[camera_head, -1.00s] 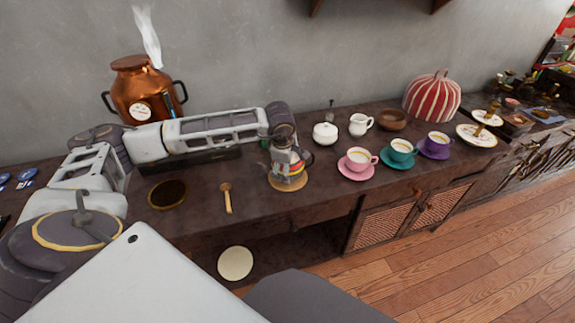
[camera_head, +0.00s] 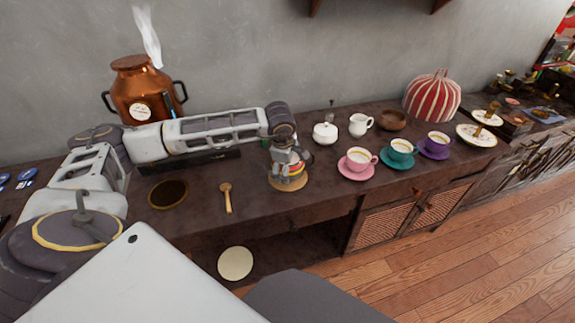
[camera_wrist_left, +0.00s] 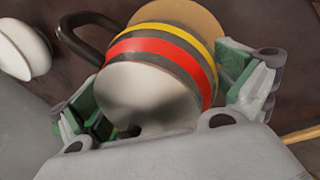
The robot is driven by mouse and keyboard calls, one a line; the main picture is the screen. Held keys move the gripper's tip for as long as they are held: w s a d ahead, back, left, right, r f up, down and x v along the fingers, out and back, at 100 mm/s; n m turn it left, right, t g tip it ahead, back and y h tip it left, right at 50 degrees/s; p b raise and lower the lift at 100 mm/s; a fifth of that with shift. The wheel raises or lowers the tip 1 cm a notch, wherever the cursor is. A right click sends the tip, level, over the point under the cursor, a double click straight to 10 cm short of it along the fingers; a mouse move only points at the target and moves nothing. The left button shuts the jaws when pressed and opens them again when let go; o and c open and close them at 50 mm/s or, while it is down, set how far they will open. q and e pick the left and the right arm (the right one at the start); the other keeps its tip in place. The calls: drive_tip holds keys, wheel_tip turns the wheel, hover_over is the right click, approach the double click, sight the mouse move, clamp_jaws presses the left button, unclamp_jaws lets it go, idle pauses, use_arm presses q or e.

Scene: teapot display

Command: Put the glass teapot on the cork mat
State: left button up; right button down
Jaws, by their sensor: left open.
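The teapot (camera_head: 296,170) has a pale rounded top and red, yellow and dark bands; in the head view my gripper partly covers it. It stands on the round tan cork mat (camera_head: 288,187) near the counter's front. In the left wrist view the teapot (camera_wrist_left: 150,92) fills the middle, with a dark handle at its upper left and the mat (camera_wrist_left: 200,17) behind it. My left gripper (camera_head: 287,158) is open around the teapot. Its green-padded fingers (camera_wrist_left: 160,88) lie on either side; a gap shows at the right finger, and contact at the left is unclear. My right gripper is not in view.
A copper urn (camera_head: 145,95) steams at the back left. A wooden spoon (camera_head: 227,197) and a dark round dish (camera_head: 168,194) lie left of the mat. A pink cup (camera_head: 358,160), other cups, a white lidded pot (camera_head: 325,133) and a creamer (camera_head: 360,125) stand to the right.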

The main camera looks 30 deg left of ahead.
use_arm(q)
drive_tip(key=p+v, duration=0.1)
drive_tip(key=v, duration=1)
drive_tip(key=shift+r, duration=0.1)
drive_tip(key=shift+s+r, duration=0.15)
drive_tip(key=shift+r, duration=0.25)
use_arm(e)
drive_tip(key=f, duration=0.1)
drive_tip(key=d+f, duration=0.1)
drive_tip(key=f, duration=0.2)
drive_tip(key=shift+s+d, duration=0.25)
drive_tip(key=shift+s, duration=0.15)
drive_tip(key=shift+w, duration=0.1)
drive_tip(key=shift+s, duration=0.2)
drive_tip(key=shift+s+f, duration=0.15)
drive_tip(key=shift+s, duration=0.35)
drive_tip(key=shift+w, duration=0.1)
